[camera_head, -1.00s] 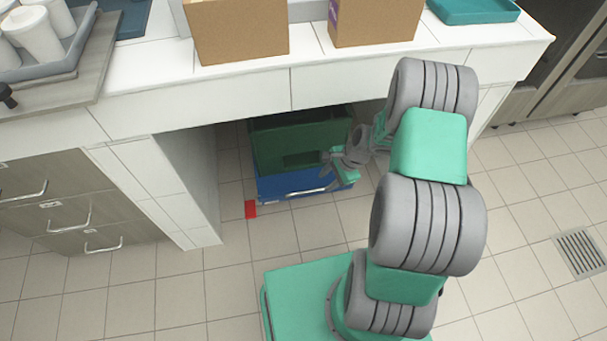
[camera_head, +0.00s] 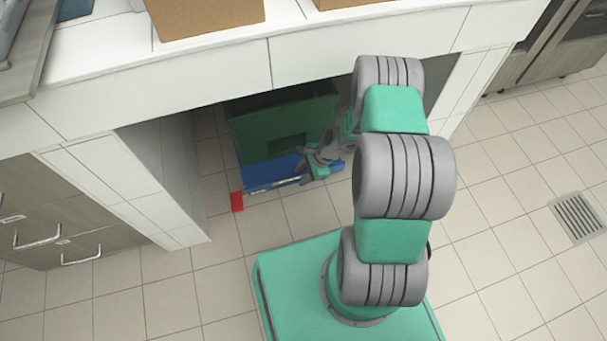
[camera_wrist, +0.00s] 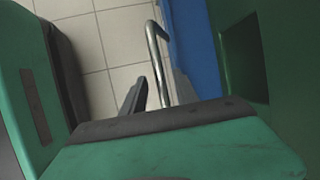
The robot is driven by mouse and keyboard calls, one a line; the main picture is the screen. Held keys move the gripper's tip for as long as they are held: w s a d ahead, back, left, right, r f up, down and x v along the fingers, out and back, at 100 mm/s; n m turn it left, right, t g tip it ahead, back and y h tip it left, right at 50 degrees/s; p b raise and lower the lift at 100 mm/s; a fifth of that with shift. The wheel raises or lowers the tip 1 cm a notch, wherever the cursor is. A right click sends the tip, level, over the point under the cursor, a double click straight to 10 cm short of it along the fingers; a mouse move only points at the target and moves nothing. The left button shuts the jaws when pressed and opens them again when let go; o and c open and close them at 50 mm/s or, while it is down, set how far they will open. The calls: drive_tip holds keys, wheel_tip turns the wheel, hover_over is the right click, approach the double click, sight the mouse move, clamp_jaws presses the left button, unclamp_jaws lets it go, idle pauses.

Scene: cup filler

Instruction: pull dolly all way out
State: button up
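The blue dolly (camera_head: 262,172) sits on the floor under the counter, with a green crate (camera_head: 280,118) on it. A silver bar handle (camera_head: 272,185) runs along its front edge. My gripper (camera_head: 305,172) is low at the right part of this handle. In the wrist view, the handle (camera_wrist: 157,60) passes between two dark fingertips (camera_wrist: 160,92), with a visible gap to the left one. The fingers look open around the bar. The blue dolly side (camera_wrist: 195,45) and green crate wall (camera_wrist: 285,80) show to the right. The dolly's rear is hidden.
A red floor marker (camera_head: 237,202) lies just left of the dolly's front. White counter supports (camera_head: 165,190) and a drawer cabinet (camera_head: 60,225) stand to the left. Tiled floor (camera_head: 510,220) is clear at right, with a drain grate (camera_head: 577,216). Boxes (camera_head: 205,15) stand on the counter.

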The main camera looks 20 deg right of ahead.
drive_tip(key=shift+c, duration=0.3)
clamp_jaws()
drive_tip(key=shift+d, duration=0.15)
idle(0.9)
